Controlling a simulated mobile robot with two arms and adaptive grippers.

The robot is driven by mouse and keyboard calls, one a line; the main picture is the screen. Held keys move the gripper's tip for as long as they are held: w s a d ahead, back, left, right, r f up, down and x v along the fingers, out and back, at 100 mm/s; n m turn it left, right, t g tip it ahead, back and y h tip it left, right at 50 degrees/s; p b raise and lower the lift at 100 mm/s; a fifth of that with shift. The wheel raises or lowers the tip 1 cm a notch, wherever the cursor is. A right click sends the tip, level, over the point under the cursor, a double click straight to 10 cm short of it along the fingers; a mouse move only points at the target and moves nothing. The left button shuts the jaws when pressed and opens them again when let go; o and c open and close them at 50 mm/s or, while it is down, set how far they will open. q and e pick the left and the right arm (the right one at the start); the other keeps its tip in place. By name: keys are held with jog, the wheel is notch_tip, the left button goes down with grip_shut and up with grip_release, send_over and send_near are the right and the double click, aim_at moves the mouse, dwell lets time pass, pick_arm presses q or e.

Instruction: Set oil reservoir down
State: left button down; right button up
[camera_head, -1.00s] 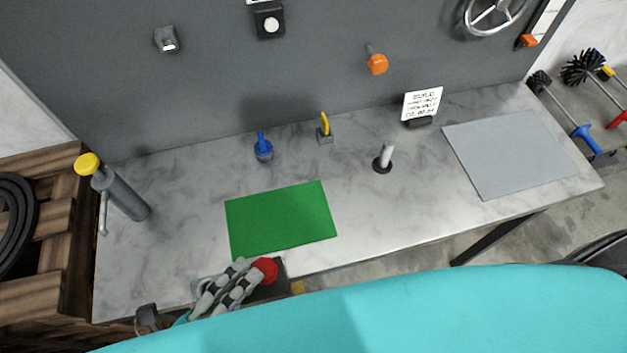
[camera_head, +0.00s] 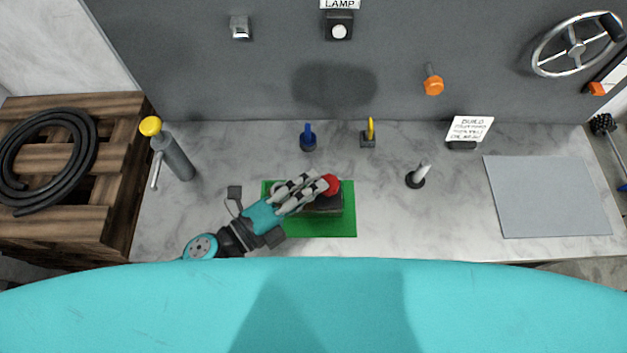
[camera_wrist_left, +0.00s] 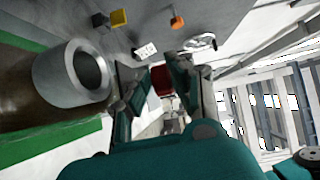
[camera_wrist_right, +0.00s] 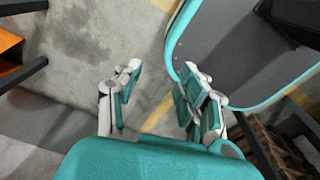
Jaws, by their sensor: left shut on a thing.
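The oil reservoir (camera_head: 322,206) is a dark box with a red knob (camera_head: 329,184) on top. It is over the green mat (camera_head: 347,226) on the bench; whether its base touches the mat is hard to tell. My left gripper (camera_head: 318,184) reaches in from the left and is shut on the red knob. In the left wrist view the red knob (camera_wrist_left: 161,80) shows between the fingers (camera_wrist_left: 160,85), and a grey open neck (camera_wrist_left: 75,75) rises from the dark body. My right gripper (camera_wrist_right: 155,95) is open and empty over the concrete floor, in the right wrist view.
A grey bottle (camera_head: 173,158) with a yellow cap stands left. A blue item (camera_head: 308,138), a yellow item (camera_head: 369,133) and a short post (camera_head: 416,178) stand behind and right. A grey mat (camera_head: 548,197) lies right. Bench between post and grey mat is clear.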

pick_arm(q)
jog(key=shift+w+d, duration=0.2)
jog(key=shift+w, duration=0.35)
jog(key=shift+w+f, duration=0.15)
notch_tip(320, 180, down, 3)
jog(key=shift+d+f+b, duration=0.1)
jog(key=shift+b, duration=0.25)
jog(key=shift+f, duration=0.3)
jog(key=c, duration=1.2)
grip_release()
pick_arm(e)
jog(key=shift+s+a+f, duration=0.25)
jog(key=shift+s+a, duration=0.15)
pick_arm(q)
jog(key=shift+r, duration=0.1)
pick_arm(e)
jog(key=shift+d, duration=0.2)
